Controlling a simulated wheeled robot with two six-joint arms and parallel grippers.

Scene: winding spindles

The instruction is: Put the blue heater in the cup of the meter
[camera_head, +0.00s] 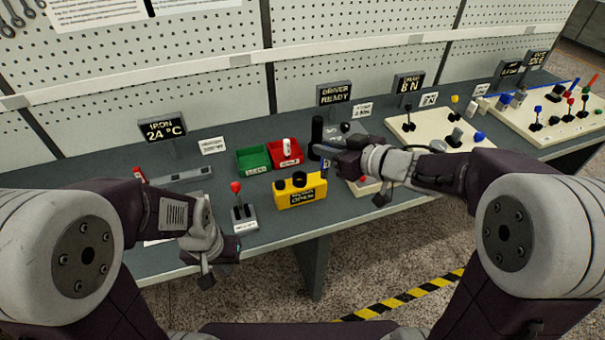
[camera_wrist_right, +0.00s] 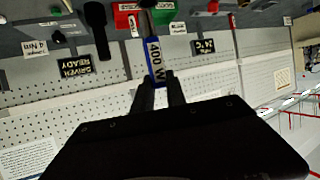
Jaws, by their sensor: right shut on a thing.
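The blue heater (camera_wrist_right: 154,55), marked 400 W, is held between the fingers of my right gripper (camera_wrist_right: 157,88) in the right wrist view. In the head view a strip of the heater (camera_head: 324,168) shows below my right gripper (camera_head: 326,150), beside the right end of the meter. The meter (camera_head: 300,193) is a yellow box with black round parts on top and a display reading OPEN. I cannot tell which part is its cup. My left gripper (camera_head: 207,274) hangs at the bench's front edge, apart from these things; its jaw opening is unclear.
Green (camera_head: 252,160) and red (camera_head: 286,153) bins stand behind the meter. A black post (camera_head: 317,132) rises close to my right gripper. A red-knobbed lever (camera_head: 238,208) stands left of the meter. Cream boards (camera_head: 408,130) with levers lie to the right.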

